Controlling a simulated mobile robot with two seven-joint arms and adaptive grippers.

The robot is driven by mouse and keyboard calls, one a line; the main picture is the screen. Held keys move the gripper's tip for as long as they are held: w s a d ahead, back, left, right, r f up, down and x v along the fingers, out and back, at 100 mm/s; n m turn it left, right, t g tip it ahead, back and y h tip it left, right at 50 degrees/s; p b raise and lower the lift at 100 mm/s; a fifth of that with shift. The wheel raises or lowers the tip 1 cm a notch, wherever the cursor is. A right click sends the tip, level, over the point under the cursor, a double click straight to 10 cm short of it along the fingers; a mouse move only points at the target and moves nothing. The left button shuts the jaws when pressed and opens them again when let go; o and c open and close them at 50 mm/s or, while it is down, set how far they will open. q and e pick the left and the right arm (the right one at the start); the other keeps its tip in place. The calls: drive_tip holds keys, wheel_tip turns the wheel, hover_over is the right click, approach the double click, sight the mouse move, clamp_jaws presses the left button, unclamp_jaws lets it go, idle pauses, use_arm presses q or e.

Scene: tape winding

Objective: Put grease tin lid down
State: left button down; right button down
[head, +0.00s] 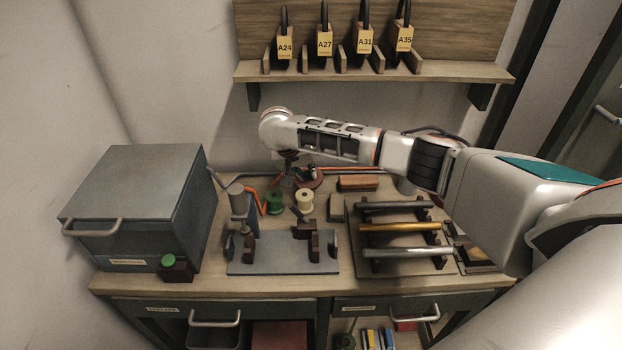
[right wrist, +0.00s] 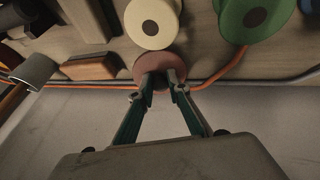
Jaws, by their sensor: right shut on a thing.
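A round reddish-brown piece, which looks like the grease tin lid (right wrist: 152,59), is at my right fingertips in the right wrist view. It also shows in the head view (head: 315,182), at the back of the bench behind the spools. My right gripper (right wrist: 161,77) is shut on it, its two fingers close together over the near part of the disc. In the head view my right gripper (head: 291,179) points down at the bench back. I cannot tell whether the disc touches the bench or whether a tin is under it. My left gripper is not in view.
A cream spool (head: 304,201) and a green spool (head: 275,202) stand close in front. A brown block (head: 358,183) lies to the right. An orange cable (right wrist: 232,68) runs along the bench back. A rack of rods (head: 400,227) and a grey box (head: 140,200) flank the bench.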

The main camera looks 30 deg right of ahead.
sight(311, 179)
drive_tip(key=shift+d+f+y, duration=0.5)
drive_tip(key=shift+d+f, duration=0.1)
drive_tip(key=shift+d, duration=0.1)
drive_tip(key=shift+d+y, duration=0.35)
drive_tip(key=shift+y, duration=0.85)
drive_tip(key=shift+s+a+f, duration=0.1)
drive_tip(key=shift+a+f, duration=0.05)
drive_tip(key=shift+f, duration=0.4)
drive_tip(key=shift+a+f, duration=0.15)
drive_tip(key=shift+f, duration=0.15)
drive_tip(key=c, duration=1.9)
unclamp_jaws()
drive_tip(key=shift+f, duration=0.1)
